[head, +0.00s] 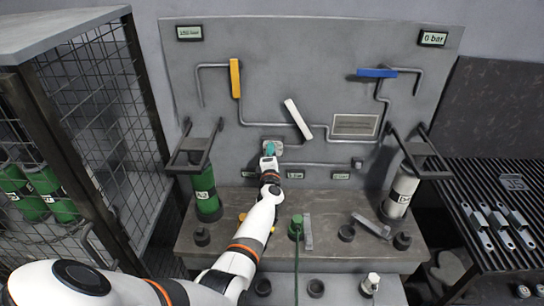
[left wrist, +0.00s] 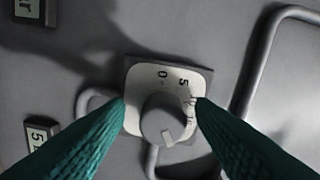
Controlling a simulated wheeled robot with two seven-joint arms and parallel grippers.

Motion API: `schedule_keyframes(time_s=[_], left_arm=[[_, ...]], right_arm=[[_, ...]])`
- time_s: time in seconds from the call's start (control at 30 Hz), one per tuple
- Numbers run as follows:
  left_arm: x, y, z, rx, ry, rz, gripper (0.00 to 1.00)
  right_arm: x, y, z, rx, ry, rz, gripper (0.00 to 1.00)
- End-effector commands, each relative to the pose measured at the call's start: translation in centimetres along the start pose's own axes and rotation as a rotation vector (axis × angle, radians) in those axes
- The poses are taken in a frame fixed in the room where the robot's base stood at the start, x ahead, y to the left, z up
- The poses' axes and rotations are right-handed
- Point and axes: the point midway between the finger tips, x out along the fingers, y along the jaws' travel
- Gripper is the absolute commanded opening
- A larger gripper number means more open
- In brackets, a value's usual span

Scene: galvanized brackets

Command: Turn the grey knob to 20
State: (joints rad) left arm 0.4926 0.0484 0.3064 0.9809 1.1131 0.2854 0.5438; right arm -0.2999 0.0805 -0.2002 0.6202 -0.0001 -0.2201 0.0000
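The grey knob (left wrist: 163,115) sits on a pale square dial plate (left wrist: 140,78) in the left wrist view. The figures 0, 5 and 10 show, with another below them partly covered by a finger. A light mark on the knob faces the plate's lower edge, slightly right; I cannot read a figure there. My left gripper (left wrist: 160,102) has its two teal fingers apart, one each side of the knob, with gaps to it. In the head view my left gripper (head: 270,150) is in front of the panel and hides the knob. My right gripper is not in view.
The grey panel (head: 300,70) carries pipes, a yellow lever (head: 235,78), a white lever (head: 298,119) and a blue lever (head: 377,73). Green (head: 205,190) and white (head: 402,190) cylinders stand either side. A wire cage (head: 95,95) is left; a slatted rack (head: 480,180) is right.

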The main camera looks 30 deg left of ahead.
Motion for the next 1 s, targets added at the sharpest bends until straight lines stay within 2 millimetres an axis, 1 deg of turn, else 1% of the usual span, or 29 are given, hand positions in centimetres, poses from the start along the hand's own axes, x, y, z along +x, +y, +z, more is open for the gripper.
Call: schedule_keyframes(time_s=[0.17, 0.27, 0.37, 0.5, 0.7, 0.83, 1.0], left_arm=[[-0.1, -0.1, 0.0, 0.000, 0.000, -0.001, 0.50], [-0.8, -0.3, -0.1, 0.001, 0.000, -0.002, 0.50], [-2.4, -0.5, -0.1, 0.002, 0.000, 0.000, 0.50], [-5.4, -0.6, -0.1, 0.001, 0.001, 0.002, 0.50], [-9.4, -0.3, -0.1, 0.000, 0.000, 0.002, 0.50], [-11.1, -0.1, 0.0, 0.001, 0.000, 0.001, 0.50], [-12.0, -0.1, 0.0, -0.001, -0.001, -0.001, 0.50]], right_arm=[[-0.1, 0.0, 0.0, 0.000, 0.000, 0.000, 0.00], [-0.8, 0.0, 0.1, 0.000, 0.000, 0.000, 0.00], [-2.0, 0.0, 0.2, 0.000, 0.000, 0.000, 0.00], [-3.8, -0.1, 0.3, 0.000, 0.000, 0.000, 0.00], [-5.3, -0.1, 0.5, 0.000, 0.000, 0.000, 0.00], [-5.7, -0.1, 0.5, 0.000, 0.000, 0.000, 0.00], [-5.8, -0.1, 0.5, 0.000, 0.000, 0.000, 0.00]])
